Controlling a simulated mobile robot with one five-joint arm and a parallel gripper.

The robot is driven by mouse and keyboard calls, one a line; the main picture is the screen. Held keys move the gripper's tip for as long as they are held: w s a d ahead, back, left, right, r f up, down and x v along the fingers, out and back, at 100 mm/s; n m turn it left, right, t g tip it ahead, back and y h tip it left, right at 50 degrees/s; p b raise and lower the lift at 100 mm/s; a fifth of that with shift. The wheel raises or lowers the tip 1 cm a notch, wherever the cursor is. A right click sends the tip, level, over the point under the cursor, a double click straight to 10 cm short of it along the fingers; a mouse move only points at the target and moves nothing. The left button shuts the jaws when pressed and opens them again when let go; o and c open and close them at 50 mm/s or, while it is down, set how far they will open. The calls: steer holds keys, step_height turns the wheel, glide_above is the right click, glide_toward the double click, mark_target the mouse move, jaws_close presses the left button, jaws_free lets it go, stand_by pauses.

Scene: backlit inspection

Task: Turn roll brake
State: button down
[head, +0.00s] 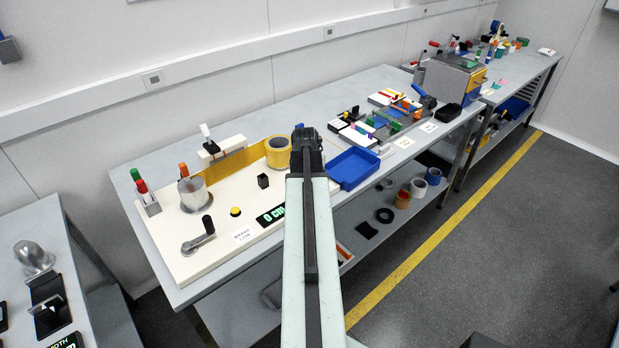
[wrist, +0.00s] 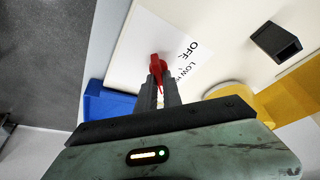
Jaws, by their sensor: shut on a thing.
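In the wrist view my gripper (wrist: 158,84) is shut on a small red knob (wrist: 158,64), the roll brake. The knob stands on a white printed label (wrist: 180,50) on the cream board. The words OFF and LOW show to the right of the knob, and the rest of the print is cut off by my gripper. In the head view my arm hides the knob and my fingertips. The cream board (head: 225,222) lies on the grey bench, and a yellow tape roll (head: 278,152) stands at its back right.
A blue tray (head: 352,170) sits just right of the board. A black block (head: 263,181), a green-lettered display (head: 270,215), a crank (head: 198,238) and a metal cylinder (head: 193,194) are on the board.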

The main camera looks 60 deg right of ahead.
steer(key=shift+m+g, duration=0.5)
steer(key=shift+m, duration=0.7)
steer(key=c, duration=1.5)
jaws_free()
steer(key=p+v, duration=0.7)
steer(key=shift+a+r, duration=0.25)
steer(key=shift+r, duration=0.05)
steer(key=shift+w, duration=0.15)
